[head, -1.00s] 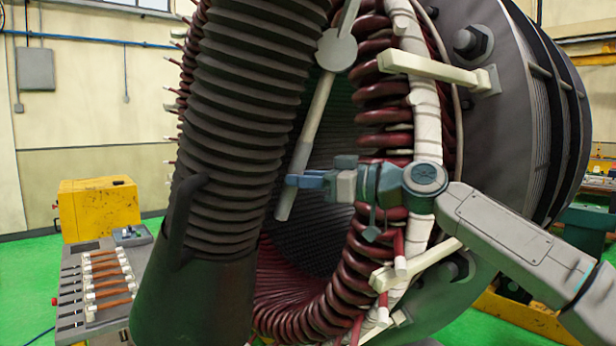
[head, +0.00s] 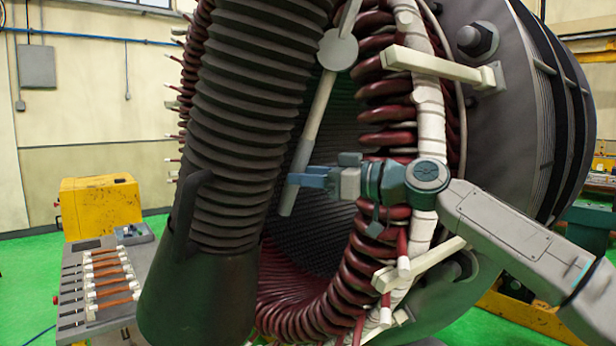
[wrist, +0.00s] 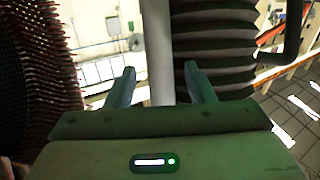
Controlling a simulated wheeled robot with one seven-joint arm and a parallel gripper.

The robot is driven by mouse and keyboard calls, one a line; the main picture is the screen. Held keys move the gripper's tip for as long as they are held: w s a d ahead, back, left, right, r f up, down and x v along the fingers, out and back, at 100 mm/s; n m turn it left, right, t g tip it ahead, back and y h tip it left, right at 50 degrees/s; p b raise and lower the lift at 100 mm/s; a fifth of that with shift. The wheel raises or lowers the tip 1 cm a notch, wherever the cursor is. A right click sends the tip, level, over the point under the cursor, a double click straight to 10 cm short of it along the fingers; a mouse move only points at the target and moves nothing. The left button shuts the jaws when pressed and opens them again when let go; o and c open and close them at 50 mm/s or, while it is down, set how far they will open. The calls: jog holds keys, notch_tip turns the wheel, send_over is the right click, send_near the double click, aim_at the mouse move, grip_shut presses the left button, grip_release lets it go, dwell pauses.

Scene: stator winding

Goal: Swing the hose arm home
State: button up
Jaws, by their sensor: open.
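The hose arm appears to be the pale grey bar (head: 312,125) hanging from a round grey joint (head: 338,50) in front of the stator bore. Its lower end is free. A thick black ribbed hose (head: 240,110) with a dark flared nozzle (head: 195,295) hangs just left of it. My gripper (head: 318,172) is open at the bar's lower part. In the wrist view the bar (wrist: 157,40) runs between the two spread fingers (wrist: 160,75), with gaps on both sides. The hose (wrist: 215,40) shows right of it. Contact with the bar cannot be made out.
Dark red coils (head: 385,115) and white wrapped insulation ring the bore close to my wrist. Pale brackets (head: 440,65) jut from the stator's rim. A rack of copper-coloured bars (head: 105,280) and a yellow cabinet (head: 100,205) stand at left.

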jog(key=b+v, duration=0.3)
jog(key=v, duration=1)
jog(key=shift+d, duration=0.3)
jog(key=shift+s, duration=0.15)
jog(key=s+a+f+m+h, duration=0.4)
jog(key=s+f+h, duration=0.4)
jog(key=s, duration=0.5)
jog(key=s+d+f+m+g+h, duration=0.1)
jog(key=s+f+m+h, duration=0.1)
jog(key=f, duration=0.9)
jog(key=s+d+f+m+g+h, duration=0.2)
jog(key=s+f+m+h, duration=0.1)
jog(key=f, duration=0.7)
jog(key=s+d+f+m+g+h, duration=0.1)
jog(key=s+d+f+m+h, duration=0.1)
jog(key=f, duration=0.9)
jog(key=s+m+h, duration=0.1)
jog(key=s+m, duration=0.1)
jog(key=shift+s+d+f+m+g, duration=0.15)
jog(key=shift+s+f+m+g, duration=0.15)
